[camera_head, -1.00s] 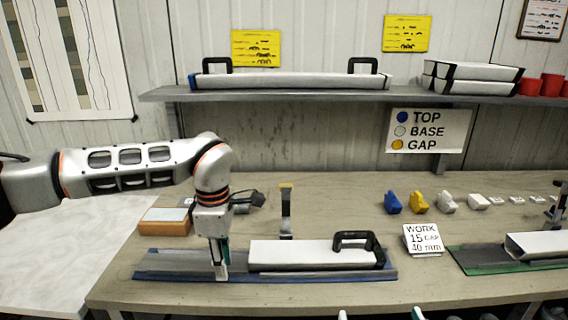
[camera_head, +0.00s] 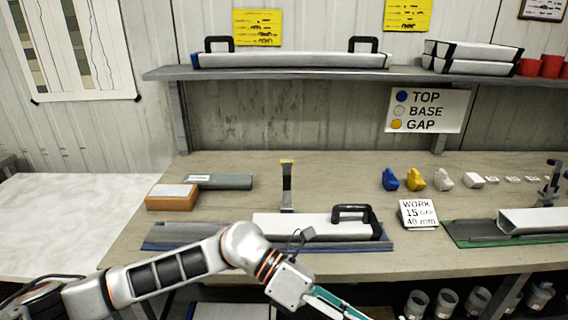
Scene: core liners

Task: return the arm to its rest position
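My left arm comes in from the lower left, in front of the workbench. Its gripper (camera_head: 338,304) is at the bottom edge, pointing down and right, with teal fingers partly cut off by the frame. I cannot tell whether it is open or shut, and I see nothing held in it. It is apart from the white core liner (camera_head: 300,226) with a black handle, which lies on the blue-edged tray (camera_head: 392,247). The arm hides part of that tray's front. My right gripper is not in view.
The workbench (camera_head: 330,172) holds an orange-brown block (camera_head: 171,197), a grey-green bar (camera_head: 218,182), an upright post (camera_head: 287,188), small coloured blocks (camera_head: 390,180) and a work sign (camera_head: 418,213). A green tray (camera_head: 470,235) is at right. Several cups (camera_head: 447,302) stand below.

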